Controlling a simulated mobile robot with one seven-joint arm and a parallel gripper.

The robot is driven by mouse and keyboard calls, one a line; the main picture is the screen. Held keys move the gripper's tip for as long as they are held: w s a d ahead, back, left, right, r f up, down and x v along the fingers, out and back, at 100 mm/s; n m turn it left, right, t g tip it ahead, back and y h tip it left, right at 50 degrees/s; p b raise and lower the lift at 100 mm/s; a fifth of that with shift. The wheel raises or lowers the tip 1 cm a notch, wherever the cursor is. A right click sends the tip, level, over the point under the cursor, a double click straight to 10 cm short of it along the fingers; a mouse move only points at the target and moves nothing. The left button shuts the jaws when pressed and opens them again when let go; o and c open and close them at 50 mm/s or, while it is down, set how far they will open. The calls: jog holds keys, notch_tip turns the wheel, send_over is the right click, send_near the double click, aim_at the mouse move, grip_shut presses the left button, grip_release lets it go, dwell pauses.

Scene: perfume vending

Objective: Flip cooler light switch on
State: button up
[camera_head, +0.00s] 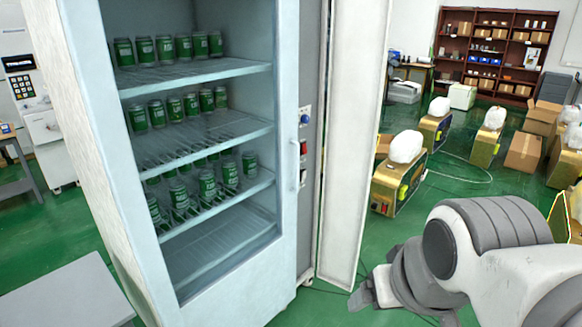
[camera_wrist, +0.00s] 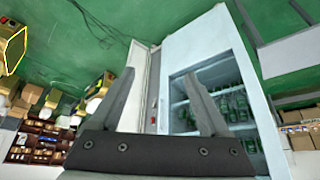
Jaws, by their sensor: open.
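The cooler (camera_head: 275,292) is a tall white cabinet with a glass front, and several green cans stand on its shelves. A narrow control strip (camera_head: 305,205) on its right side carries a blue knob (camera_head: 305,119), a red switch (camera_head: 304,147) and a small dark part (camera_head: 303,175) below. I cannot tell which is the light switch or how it is set. My gripper (camera_head: 372,290) is low at right, apart from the cooler. In the wrist view my gripper (camera_wrist: 163,78) is open and empty, with the cooler (camera_wrist: 215,48) beyond it, tilted.
A tall white panel (camera_head: 352,150) stands open beside the control strip, between it and my arm. Gold machines (camera_head: 395,185) with white bags, cardboard boxes (camera_head: 523,152) and a brown shelf (camera_head: 490,50) stand behind. A grey table (camera_head: 65,295) is at front left. Green floor (camera_head: 455,172) lies between.

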jog(key=shift+c, duration=0.7)
jog(key=shift+f+b, duration=0.35)
jog(key=shift+c, duration=1.3)
notch_tip(320, 180, down, 2)
jog(key=shift+b, duration=1)
jog(key=c, duration=0.5)
jog(key=shift+f, duration=0.1)
jog(key=shift+c, duration=1.1)
jog(key=shift+r, duration=0.2)
grip_shut()
